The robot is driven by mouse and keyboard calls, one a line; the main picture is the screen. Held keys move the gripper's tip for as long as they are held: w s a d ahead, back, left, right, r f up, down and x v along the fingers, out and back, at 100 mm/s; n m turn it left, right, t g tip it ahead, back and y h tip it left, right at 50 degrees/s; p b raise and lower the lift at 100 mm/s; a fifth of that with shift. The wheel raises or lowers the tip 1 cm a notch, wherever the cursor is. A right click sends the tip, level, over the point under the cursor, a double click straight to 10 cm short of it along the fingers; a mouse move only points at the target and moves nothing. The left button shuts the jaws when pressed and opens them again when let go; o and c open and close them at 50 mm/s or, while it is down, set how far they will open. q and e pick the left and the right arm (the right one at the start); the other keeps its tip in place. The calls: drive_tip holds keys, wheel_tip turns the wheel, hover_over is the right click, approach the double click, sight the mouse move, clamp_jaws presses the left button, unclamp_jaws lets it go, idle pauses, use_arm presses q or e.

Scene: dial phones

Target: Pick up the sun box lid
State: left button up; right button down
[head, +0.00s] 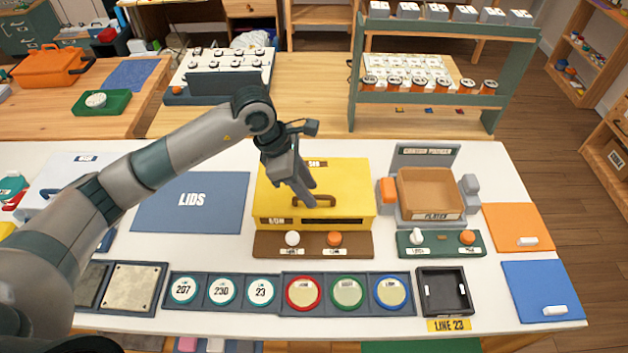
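The sun box (345,185) is a yellow box on the white table, with a small label on its top and a brown handle (327,201) near the front of its lid. My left gripper (308,200) reaches down over the lid, its fingertips overlapping the left part of the handle. I cannot tell whether the fingers are around the handle or just above it, or whether they are open or shut. The lid sits on the box. My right gripper is not in view.
A blue LIDS mat (190,203) lies bare left of the box. A brown panel (365,244) with two knobs is in front. A brown-topped machine (430,190) stands to the right. Dials and a dark tray (443,291) line the front. A green shelf (440,98) stands behind.

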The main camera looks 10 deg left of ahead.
use_arm(q)
drive_tip(key=shift+x, duration=0.85)
clamp_jaws()
drive_tip(key=shift+w+r, duration=0.1)
idle(1.0)
